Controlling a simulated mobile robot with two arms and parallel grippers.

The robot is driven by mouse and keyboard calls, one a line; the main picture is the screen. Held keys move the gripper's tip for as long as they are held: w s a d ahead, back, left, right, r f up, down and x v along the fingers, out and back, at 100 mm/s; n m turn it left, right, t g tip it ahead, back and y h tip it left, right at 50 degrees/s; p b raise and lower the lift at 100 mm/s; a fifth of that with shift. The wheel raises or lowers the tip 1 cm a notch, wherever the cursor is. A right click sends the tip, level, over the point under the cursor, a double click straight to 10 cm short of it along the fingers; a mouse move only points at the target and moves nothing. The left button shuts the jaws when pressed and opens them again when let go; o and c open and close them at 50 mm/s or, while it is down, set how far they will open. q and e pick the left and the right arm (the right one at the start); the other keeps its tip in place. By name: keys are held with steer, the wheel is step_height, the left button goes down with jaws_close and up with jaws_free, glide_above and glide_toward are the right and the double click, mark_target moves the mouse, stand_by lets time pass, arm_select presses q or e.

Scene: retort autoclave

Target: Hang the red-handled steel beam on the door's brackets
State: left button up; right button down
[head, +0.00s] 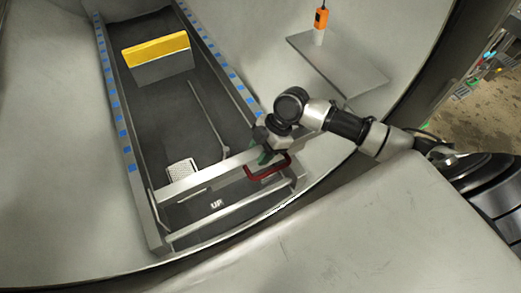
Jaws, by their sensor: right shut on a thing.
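The steel beam (205,176) is a pale grey bar lying at a slant across the near part of the railed frame inside the curved metal shell. Its red handle (270,174) is at its right part. My right gripper (266,157) reaches in from the right and is shut on the red handle; the arm's wrist hides part of the beam's right end. I cannot make out the door's brackets for sure, nor whether the beam touches the frame. My left gripper is not in view.
Another grey crossbar (230,211) lies nearer, with an "UP" label (217,204) beside it. A yellow-topped block (157,50) and a thin rod (207,117) are in the frame. An orange device (321,19) stands on a grey shelf (338,67) at upper right.

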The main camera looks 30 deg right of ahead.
steer(key=shift+w+r, duration=0.1)
steer(key=shift+r, duration=0.2)
steer(key=shift+r+p, duration=0.25)
steer(key=shift+p, duration=0.15)
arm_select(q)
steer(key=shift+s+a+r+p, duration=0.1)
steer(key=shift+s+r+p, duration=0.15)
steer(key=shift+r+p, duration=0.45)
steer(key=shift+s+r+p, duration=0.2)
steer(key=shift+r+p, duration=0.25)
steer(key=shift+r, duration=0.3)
arm_select(e)
steer(key=shift+r, duration=1.15)
